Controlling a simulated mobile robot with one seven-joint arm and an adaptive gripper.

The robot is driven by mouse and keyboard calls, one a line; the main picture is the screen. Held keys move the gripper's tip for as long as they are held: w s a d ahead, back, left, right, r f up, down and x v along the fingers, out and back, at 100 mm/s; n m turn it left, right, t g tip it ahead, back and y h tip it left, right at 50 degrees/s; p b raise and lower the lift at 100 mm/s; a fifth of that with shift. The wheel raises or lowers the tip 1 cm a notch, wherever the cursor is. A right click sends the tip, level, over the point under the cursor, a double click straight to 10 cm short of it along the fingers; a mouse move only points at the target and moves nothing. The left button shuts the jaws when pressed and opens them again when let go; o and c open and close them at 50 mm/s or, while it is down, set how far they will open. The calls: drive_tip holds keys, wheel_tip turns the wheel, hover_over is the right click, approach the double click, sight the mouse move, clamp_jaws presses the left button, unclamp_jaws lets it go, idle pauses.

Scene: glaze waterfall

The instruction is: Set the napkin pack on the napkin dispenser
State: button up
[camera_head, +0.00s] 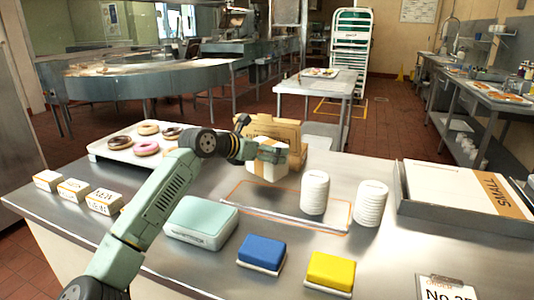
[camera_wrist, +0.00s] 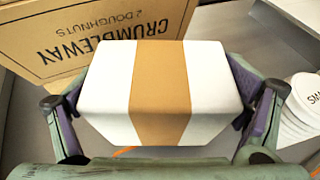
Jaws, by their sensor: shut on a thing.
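The napkin pack (camera_head: 268,163) is a white block with a tan band around its middle. My gripper (camera_head: 262,150) is shut on it and holds it over the far part of the counter, in front of a brown carton. In the wrist view the pack (camera_wrist: 160,92) sits between both fingers, with the band running between them. A pale mint box with rounded edges (camera_head: 201,221), which looks like the napkin dispenser, stands on the counter nearer the camera, to the left of the pack and apart from it. My arm passes close to its left side. The dispenser is not seen in the wrist view.
The brown doughnut carton (camera_head: 282,130) stands just behind the pack. Blue (camera_head: 262,251) and yellow (camera_head: 331,270) sponges lie in front. A doughnut tray (camera_head: 113,153) is at left.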

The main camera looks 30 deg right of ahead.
drive_tip(key=shift+w+d, duration=0.1)
drive_tip(key=shift+w, duration=0.05)
drive_tip(key=shift+f+p, duration=0.9)
drive_tip(key=shift+f, duration=0.85)
drive_tip(key=shift+f, duration=0.1)
drive_tip(key=o, duration=1)
drive_tip(key=shift+c, duration=0.2)
drive_tip(key=shift+a, duration=0.35)
drive_tip(key=b+v, duration=0.4)
drive_tip(key=v, duration=0.7)
drive_tip(key=shift+r, duration=0.3)
